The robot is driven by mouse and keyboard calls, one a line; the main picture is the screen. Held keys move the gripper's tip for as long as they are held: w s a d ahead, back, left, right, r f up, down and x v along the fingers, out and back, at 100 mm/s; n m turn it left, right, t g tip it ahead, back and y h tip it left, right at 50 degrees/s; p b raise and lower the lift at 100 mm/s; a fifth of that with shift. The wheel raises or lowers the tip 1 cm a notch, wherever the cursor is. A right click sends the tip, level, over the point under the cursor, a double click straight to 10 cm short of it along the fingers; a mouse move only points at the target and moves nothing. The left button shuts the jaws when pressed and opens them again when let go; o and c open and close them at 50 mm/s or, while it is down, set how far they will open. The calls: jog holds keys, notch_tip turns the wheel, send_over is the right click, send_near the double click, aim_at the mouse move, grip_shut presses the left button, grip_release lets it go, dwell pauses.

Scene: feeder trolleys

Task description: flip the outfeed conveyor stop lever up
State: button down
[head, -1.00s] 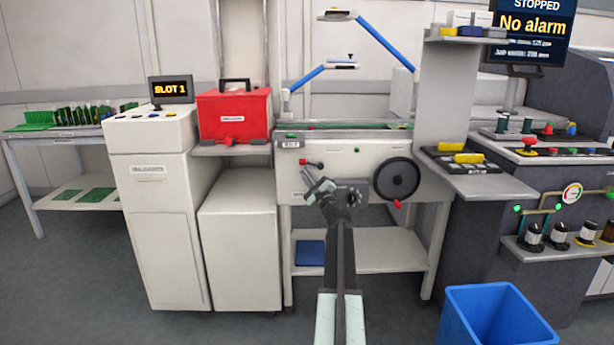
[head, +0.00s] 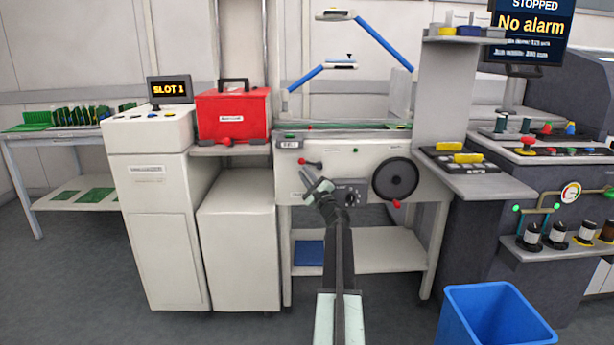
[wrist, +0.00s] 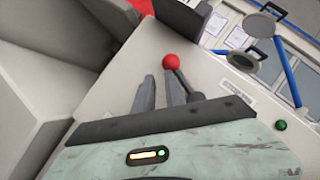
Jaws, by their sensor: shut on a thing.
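The stop lever (head: 311,163) is on the pale front panel of the conveyor unit (head: 365,158). It is a short dark rod with a red ball end, lying nearly level in the head view. In the wrist view its red ball (wrist: 171,61) shows beside the tip of the right finger, with the dark rod running down from it. My gripper (head: 305,176) is at the lever, just below it in the head view.
A black handwheel (head: 396,179) is on the panel to the right of my gripper. A red case (head: 233,116) stands on a shelf to the left. A blue bin (head: 497,316) stands on the floor at the right front. A screen reads "No alarm" (head: 533,28).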

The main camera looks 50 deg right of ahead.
jog(key=s+a+f+b, duration=0.5)
jog(key=s+f+b, duration=0.2)
jog(key=f+b, duration=0.1)
jog(key=shift+a+f, duration=0.4)
jog(key=shift+f, duration=0.1)
jog(key=shift+s, duration=0.1)
